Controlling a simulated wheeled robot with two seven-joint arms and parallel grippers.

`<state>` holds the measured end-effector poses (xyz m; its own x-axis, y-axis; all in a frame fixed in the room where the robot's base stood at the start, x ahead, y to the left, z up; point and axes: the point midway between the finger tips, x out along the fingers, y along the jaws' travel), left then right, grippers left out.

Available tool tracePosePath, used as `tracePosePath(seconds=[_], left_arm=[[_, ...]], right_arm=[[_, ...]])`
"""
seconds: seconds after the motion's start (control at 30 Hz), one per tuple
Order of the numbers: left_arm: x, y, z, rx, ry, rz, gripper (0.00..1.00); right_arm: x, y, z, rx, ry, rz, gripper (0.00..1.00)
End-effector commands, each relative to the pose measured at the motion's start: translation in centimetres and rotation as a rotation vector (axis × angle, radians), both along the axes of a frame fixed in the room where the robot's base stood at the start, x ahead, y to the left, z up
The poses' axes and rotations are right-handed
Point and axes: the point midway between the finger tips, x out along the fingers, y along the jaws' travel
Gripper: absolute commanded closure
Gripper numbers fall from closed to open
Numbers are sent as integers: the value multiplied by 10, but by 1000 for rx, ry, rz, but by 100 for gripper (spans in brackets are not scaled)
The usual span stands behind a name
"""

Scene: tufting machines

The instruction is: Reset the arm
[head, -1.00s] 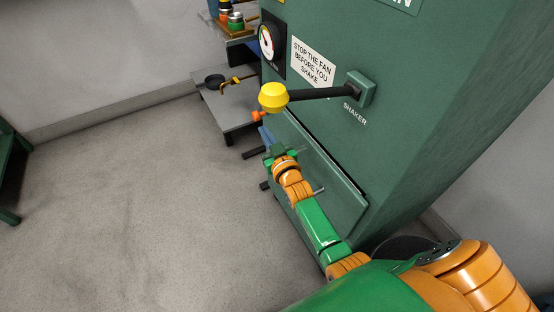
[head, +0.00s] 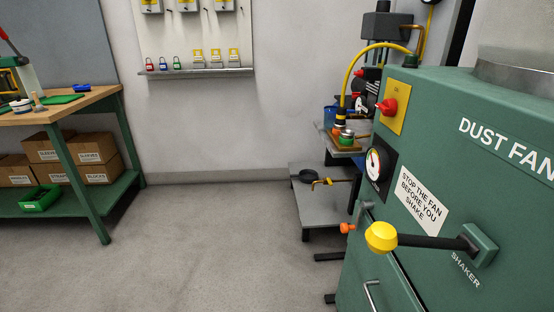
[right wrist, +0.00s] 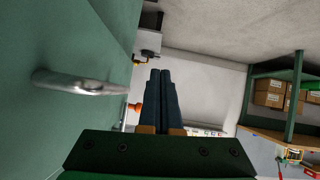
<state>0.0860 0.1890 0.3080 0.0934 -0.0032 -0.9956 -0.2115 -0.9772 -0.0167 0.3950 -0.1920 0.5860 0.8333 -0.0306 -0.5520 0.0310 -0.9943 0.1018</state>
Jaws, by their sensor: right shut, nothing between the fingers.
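My right gripper (right wrist: 160,74) shows in the right wrist view, with its two dark fingers together and nothing between them. It is beside the green dust fan cabinet (right wrist: 60,35), apart from a metal bar handle (right wrist: 80,84) on the cabinet's face. No arm of mine shows in the head view. There the cabinet (head: 465,90) stands at the right, with a yellow-knobbed shaker lever (head: 381,237) sticking out to the left. My left gripper is in neither view.
An orange knob (head: 347,228) juts from the cabinet's side. A low grey platform (head: 322,206) stands beyond it. A workbench (head: 72,108) with boxes below is at the left. Lockout padlocks (head: 178,63) hang on the back wall. The floor between is clear.

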Motion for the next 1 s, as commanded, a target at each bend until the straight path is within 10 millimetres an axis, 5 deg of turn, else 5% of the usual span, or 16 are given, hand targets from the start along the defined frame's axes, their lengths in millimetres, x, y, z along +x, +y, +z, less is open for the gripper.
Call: tracePosePath(seconds=[0.5,0.77,1.0], left_arm=[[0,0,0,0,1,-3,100],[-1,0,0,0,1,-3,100],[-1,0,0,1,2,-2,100]], right_arm=[[-168,25,-12,-2,687,87,100],[-163,27,-87,-4,729,90,100],[-183,25,-165,-8,779,98,100]])
